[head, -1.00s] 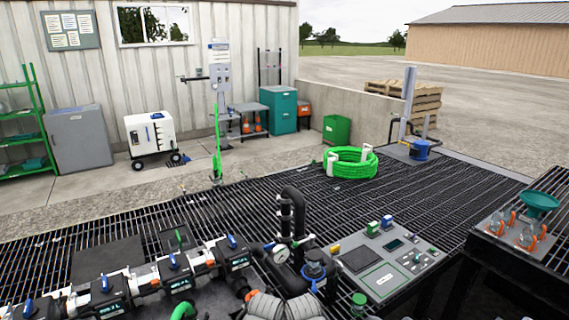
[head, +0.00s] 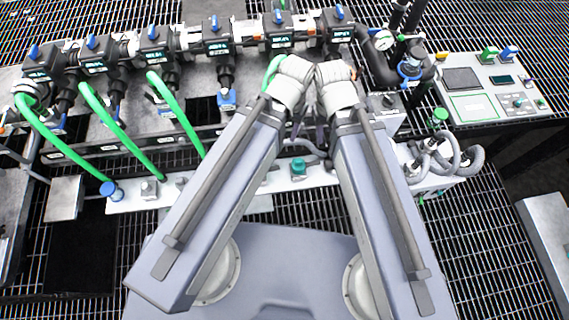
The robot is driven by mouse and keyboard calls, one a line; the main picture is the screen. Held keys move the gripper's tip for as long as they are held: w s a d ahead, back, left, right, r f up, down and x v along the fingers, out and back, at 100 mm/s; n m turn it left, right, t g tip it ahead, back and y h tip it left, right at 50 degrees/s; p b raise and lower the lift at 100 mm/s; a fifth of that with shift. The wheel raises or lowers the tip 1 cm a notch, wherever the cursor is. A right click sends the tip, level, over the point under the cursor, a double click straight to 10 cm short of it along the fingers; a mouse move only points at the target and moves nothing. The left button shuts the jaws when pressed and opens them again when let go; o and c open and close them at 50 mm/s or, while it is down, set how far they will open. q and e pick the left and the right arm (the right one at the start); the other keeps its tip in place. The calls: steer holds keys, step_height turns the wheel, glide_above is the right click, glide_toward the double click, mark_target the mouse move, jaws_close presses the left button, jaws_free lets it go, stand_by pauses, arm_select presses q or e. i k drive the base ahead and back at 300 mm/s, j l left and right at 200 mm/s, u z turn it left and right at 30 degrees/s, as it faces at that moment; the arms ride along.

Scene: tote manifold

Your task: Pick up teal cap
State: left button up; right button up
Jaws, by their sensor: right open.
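A small teal cap (head: 298,166) sits on the pale rail (head: 262,184) in the head view, in the gap between my two forearms. My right gripper (head: 321,134) is open and points down beyond the cap, mostly tucked behind the forearm. My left gripper (head: 297,132) is close beside it, small and dark, and its jaws are hard to make out. Both grippers look apart from the cap in the picture. I cannot tell their height above the rail.
A row of black valves (head: 219,38) on a pipe runs along the back. Green hoses (head: 118,133) come down to the rail at left. A control panel (head: 492,86) is at the right, with a green-capped fitting (head: 439,116) near it. Dark grating (head: 490,225) lies around.

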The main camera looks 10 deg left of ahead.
mark_target(298, 165)
steer(key=k+z, duration=0.75)
steer(key=k+l+z, duration=0.2)
steer(key=z, duration=0.2)
steer(key=k+l, duration=0.05)
steer(key=k, duration=0.05)
